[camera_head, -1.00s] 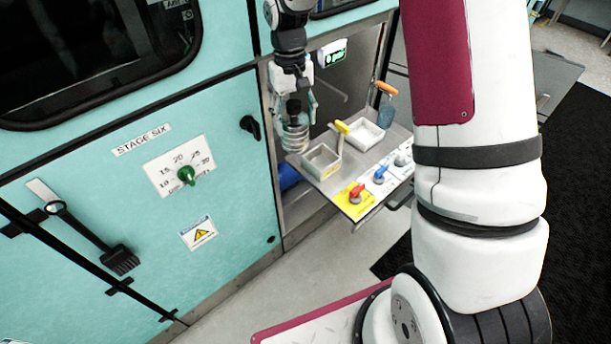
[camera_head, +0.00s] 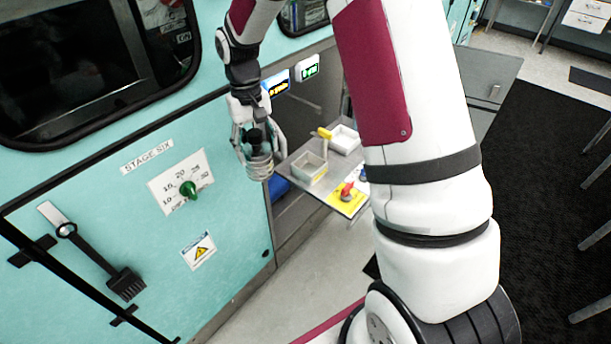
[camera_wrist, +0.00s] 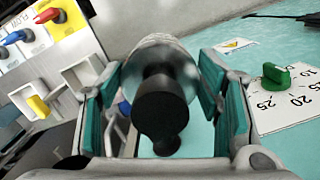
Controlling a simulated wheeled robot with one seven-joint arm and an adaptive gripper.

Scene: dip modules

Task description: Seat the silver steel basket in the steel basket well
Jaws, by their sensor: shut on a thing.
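My gripper (camera_head: 257,150) is shut on the silver steel basket (camera_head: 260,168), a round ribbed piece with a black knob on top. It hangs in front of the teal panel, left of the shelf. In the wrist view the teal-padded fingers of my gripper (camera_wrist: 157,100) flank the black knob, and the silver basket (camera_wrist: 160,45) shows behind it. On the shelf are a grey, steel-looking square well (camera_head: 308,171) and a white square well (camera_head: 345,141). I cannot tell for certain which one is the steel basket well.
The shelf (camera_head: 325,188) carries a red knob (camera_head: 347,191) on a yellow plate and a yellow handle (camera_head: 324,133). My arm covers the shelf's right part.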

